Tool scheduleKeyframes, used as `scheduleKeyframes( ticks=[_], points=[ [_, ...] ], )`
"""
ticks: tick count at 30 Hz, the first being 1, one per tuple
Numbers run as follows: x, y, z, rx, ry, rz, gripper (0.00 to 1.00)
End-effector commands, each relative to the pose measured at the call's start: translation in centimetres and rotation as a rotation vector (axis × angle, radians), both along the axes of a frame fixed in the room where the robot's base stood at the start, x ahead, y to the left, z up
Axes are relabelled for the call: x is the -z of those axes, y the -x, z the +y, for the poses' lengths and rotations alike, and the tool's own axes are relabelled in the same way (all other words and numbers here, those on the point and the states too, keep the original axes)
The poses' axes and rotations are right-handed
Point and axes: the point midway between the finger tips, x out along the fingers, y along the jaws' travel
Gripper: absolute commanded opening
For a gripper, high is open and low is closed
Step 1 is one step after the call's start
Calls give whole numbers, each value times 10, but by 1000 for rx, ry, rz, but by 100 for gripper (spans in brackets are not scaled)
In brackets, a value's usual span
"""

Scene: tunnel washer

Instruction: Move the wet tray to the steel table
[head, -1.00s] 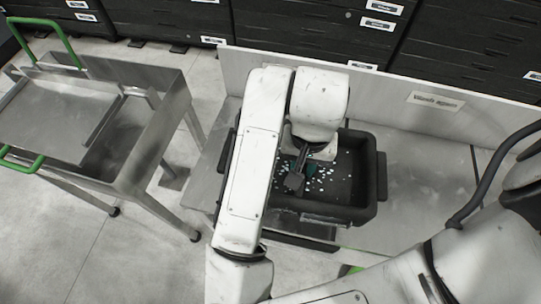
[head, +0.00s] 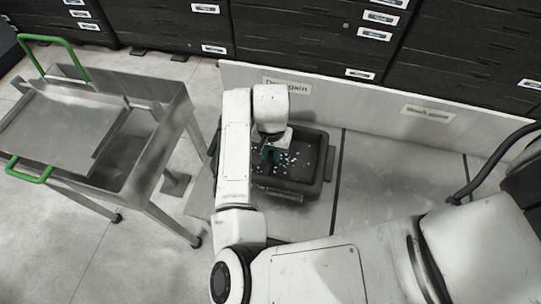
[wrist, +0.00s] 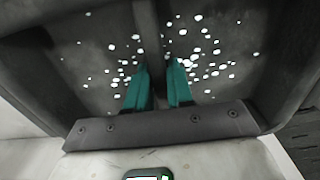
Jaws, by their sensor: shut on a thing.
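The wet tray (head: 318,185) is a dark, deep-sided tray with white droplets on its floor, at the left part of the steel counter. It also fills the wrist view (wrist: 85,60). My gripper (head: 270,156) reaches down into it from above. In the wrist view my gripper's teal fingers (wrist: 160,72) are shut on a dark upright part of the tray between them. The tray looks level. I cannot tell whether it rests on the counter or hangs just above. A steel table (head: 150,185) with raised sides and legs stands at the left.
The steel table holds a metal tray (head: 60,125) with green handles. The counter (head: 390,190) is bare right of the wet tray, past a dark dividing line. A low back panel (head: 350,108) carries labels. Dark drawer cabinets (head: 300,35) stand behind. Floor shows between table and counter.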

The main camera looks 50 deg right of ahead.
Motion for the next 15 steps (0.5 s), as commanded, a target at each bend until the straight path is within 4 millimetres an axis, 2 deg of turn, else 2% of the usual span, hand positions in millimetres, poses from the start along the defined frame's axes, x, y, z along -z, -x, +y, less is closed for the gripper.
scheduleKeyframes(
  ticks=[3, 9, 15],
  points=[
    [9, -6, -3, 0, -1, 0, 0],
    [34, -5, -2, -1, 0, 1, 0],
    [37, -5, -2, -1, 1, 0, 0]
  ],
)
